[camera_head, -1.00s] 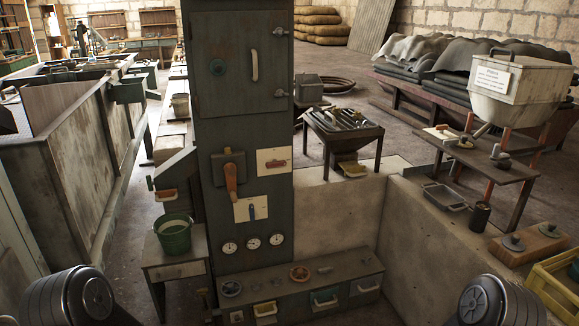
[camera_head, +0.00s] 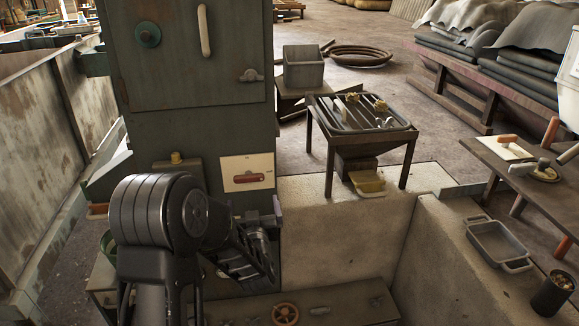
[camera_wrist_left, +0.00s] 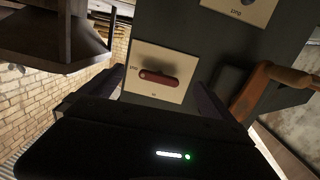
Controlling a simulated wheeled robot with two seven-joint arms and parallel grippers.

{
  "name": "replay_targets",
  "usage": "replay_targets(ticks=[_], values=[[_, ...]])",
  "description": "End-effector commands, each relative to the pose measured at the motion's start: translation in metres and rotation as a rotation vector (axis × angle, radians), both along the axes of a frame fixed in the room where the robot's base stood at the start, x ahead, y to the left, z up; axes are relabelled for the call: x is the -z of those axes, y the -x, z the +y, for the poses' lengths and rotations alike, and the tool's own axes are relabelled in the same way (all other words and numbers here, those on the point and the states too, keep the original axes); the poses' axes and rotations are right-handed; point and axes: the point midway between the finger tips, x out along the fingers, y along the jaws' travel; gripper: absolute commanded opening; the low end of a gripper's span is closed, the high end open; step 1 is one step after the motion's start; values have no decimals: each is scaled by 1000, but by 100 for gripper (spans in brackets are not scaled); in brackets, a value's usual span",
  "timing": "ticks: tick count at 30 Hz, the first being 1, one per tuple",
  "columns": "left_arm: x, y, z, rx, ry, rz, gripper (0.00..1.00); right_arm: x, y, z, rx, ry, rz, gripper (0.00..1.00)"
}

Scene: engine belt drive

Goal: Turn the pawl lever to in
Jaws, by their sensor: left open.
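A red lever (camera_head: 248,178) lies about level across a cream plate on the front of the dark green cabinet. It also shows in the left wrist view (camera_wrist_left: 158,79), with small lettering at the plate's left and bottom edges that I cannot read surely. I cannot read a pawl label. My left gripper (camera_head: 266,232) is open and empty, below and slightly right of the plate in the head view. In the left wrist view its fingers (camera_wrist_left: 163,92) stand on either side of the red lever's plate, apart from the lever. My right gripper is out of view.
A second plate with a dark lever (camera_wrist_left: 247,2) is cut off at the top of the wrist view. An orange-handled crank (camera_wrist_left: 255,88) is close to the right finger there. A legged tray table (camera_head: 362,130) and a low concrete wall (camera_head: 330,240) stand right of the cabinet.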

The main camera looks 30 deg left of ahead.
Motion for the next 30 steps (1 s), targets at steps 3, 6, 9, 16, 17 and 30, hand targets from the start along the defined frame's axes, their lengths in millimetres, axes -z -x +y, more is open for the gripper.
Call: replay_targets(ticks=[3, 6, 9, 16, 17, 30], values=[[-14, 3, 8, -31, -50, -33, 100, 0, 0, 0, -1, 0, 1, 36], [-20, 4, 9, -40, -75, -44, 100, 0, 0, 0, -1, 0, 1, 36], [-21, 4, 9, -41, -84, -41, 100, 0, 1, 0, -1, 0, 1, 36], [-20, 4, 9, -39, -83, -41, 100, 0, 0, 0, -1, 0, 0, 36], [-20, 3, 9, -39, -83, -41, 100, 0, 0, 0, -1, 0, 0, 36], [-20, -38, 41, -41, -85, -40, 100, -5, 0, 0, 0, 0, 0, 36]])
